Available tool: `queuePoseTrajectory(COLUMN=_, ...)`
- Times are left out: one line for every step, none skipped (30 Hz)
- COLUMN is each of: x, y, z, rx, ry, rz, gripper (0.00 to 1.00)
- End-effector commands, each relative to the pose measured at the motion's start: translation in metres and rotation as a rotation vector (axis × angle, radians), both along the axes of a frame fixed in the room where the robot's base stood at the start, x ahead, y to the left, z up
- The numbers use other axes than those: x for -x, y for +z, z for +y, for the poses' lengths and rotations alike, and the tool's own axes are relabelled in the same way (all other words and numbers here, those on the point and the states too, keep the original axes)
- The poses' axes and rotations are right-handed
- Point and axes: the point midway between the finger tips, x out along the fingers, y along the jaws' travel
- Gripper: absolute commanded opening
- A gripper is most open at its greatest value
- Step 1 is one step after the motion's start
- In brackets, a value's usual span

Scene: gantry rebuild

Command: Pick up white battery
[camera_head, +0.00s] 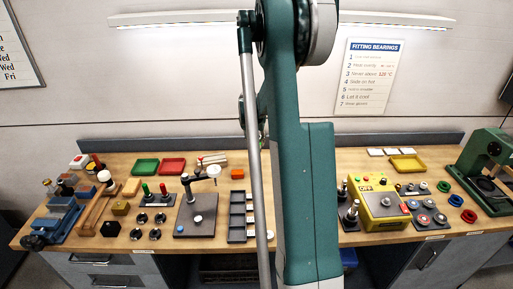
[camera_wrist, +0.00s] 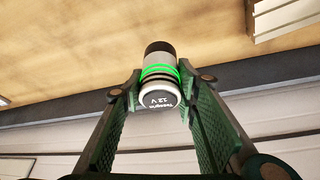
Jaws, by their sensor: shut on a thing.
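In the wrist view my gripper (camera_wrist: 158,92) has its two green ribbed fingers on either side of a short cylinder, the battery (camera_wrist: 160,78). The battery has a white rim, a dark end face lettered "12 V", bright green bands and a black far end. The fingers are shut on it near the lettered end. Wooden tabletop shows behind it, and I cannot tell whether it touches the top. In the head view my own arm hides the gripper and the battery.
The long wooden bench (camera_head: 107,238) is crowded. On the left are a blue vice (camera_head: 55,222), a green tray (camera_head: 145,166) and a red tray (camera_head: 172,166). A grey compartment tray (camera_head: 237,222) stands mid-bench. A yellow control box (camera_head: 377,206) and a green press (camera_head: 484,155) are on the right.

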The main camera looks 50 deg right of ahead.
Motion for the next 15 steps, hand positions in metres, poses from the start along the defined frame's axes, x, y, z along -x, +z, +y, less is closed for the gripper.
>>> queuePoseTrajectory(x=0.0, y=0.006, z=0.0, rx=0.0, ry=0.0, rz=0.0, gripper=0.12)
queuePoseTrajectory(x=0.0, y=0.009, z=0.0, rx=0.0, ry=0.0, rz=0.0, gripper=0.12)
queuePoseTrajectory(x=0.0, y=0.012, z=0.0, rx=0.0, ry=0.0, rz=0.0, gripper=0.12)
queuePoseTrajectory(x=0.0, y=0.014, z=0.0, rx=0.0, ry=0.0, rz=0.0, gripper=0.12)
queuePoseTrajectory(x=0.0, y=0.016, z=0.0, rx=0.0, ry=0.0, rz=0.0, gripper=0.12)
queuePoseTrajectory(x=0.0, y=0.018, z=0.0, rx=0.0, ry=0.0, rz=0.0, gripper=0.12)
queuePoseTrajectory(x=0.0, y=0.018, z=0.0, rx=0.0, ry=0.0, rz=0.0, gripper=0.12)
queuePoseTrajectory(x=0.0, y=0.019, z=0.0, rx=0.0, ry=0.0, rz=0.0, gripper=0.12)
queuePoseTrajectory(x=0.0, y=0.02, z=0.0, rx=0.0, ry=0.0, rz=0.0, gripper=0.12)
queuePoseTrajectory(x=0.0, y=0.02, z=0.0, rx=0.0, ry=0.0, rz=0.0, gripper=0.12)
queuePoseTrajectory(x=0.0, y=0.02, z=0.0, rx=0.0, ry=0.0, rz=0.0, gripper=0.12)
queuePoseTrajectory(x=0.0, y=0.02, z=0.0, rx=0.0, ry=0.0, rz=0.0, gripper=0.12)
queuePoseTrajectory(x=0.0, y=0.02, z=0.0, rx=0.0, ry=0.0, rz=0.0, gripper=0.12)
queuePoseTrajectory(x=0.0, y=0.02, z=0.0, rx=0.0, ry=0.0, rz=0.0, gripper=0.12)
queuePoseTrajectory(x=0.0, y=0.02, z=0.0, rx=0.0, ry=0.0, rz=0.0, gripper=0.12)
